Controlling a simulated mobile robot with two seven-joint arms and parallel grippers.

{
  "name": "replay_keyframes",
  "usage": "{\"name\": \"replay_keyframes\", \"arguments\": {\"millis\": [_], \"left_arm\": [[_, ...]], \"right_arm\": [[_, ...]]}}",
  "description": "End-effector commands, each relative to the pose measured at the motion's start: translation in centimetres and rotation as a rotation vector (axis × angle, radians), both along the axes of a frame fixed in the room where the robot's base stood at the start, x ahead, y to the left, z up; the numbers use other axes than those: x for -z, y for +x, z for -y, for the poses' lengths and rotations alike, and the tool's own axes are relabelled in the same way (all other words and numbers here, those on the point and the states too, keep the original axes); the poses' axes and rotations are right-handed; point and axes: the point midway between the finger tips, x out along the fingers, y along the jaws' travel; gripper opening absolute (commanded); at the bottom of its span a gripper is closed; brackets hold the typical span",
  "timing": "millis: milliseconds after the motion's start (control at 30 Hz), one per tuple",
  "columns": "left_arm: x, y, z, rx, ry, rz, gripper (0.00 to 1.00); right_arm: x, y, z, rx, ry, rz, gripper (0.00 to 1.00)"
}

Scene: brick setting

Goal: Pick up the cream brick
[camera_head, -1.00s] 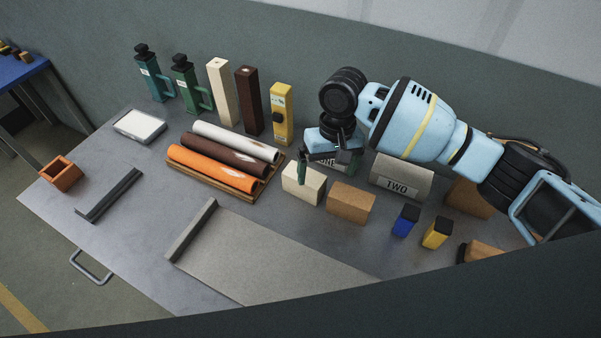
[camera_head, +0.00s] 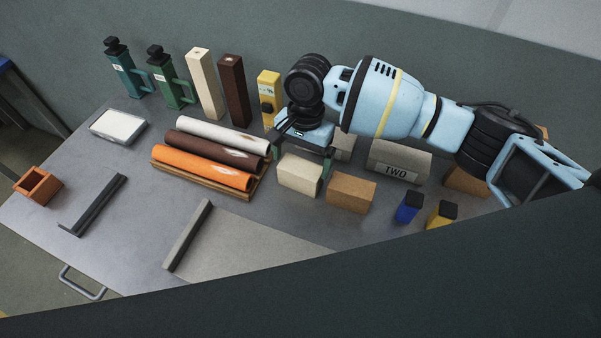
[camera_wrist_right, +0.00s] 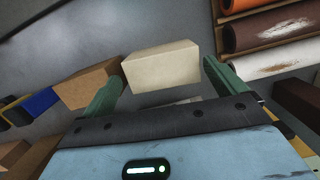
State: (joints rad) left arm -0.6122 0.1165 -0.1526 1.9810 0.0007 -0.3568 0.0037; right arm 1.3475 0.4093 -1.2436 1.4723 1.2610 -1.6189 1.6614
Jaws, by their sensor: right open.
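The cream brick (camera_head: 300,176) lies on the grey table, just left of an orange-brown brick (camera_head: 351,195). My right gripper (camera_head: 302,166) is open, with its fingers at the back of the cream brick and one finger by its right end. In the right wrist view the cream brick (camera_wrist_right: 162,66) shows ahead of and between the tips of the two green fingers (camera_wrist_right: 163,84). I cannot tell whether a finger touches it. My left gripper is in neither view.
Rolls in orange, brown and white lie on a wooden rack (camera_head: 205,180) to the left. A block marked TWO (camera_head: 397,162) stands right of the gripper. Blue (camera_head: 408,207) and yellow (camera_head: 441,213) blocks are at the front right. Tall posts and bottles stand behind.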

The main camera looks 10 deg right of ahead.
Motion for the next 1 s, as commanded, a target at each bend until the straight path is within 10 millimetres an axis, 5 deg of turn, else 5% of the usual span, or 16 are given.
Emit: {"name": "replay_keyframes", "arguments": {"millis": [667,1000], "left_arm": [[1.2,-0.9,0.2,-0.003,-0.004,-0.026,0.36],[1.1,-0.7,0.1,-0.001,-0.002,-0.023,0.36]], "right_arm": [[6.4,-0.1,-0.1,-0.002,-0.002,-0.004,0.96],[6.8,-0.1,-0.2,-0.001,0.000,-0.001,0.94]]}}
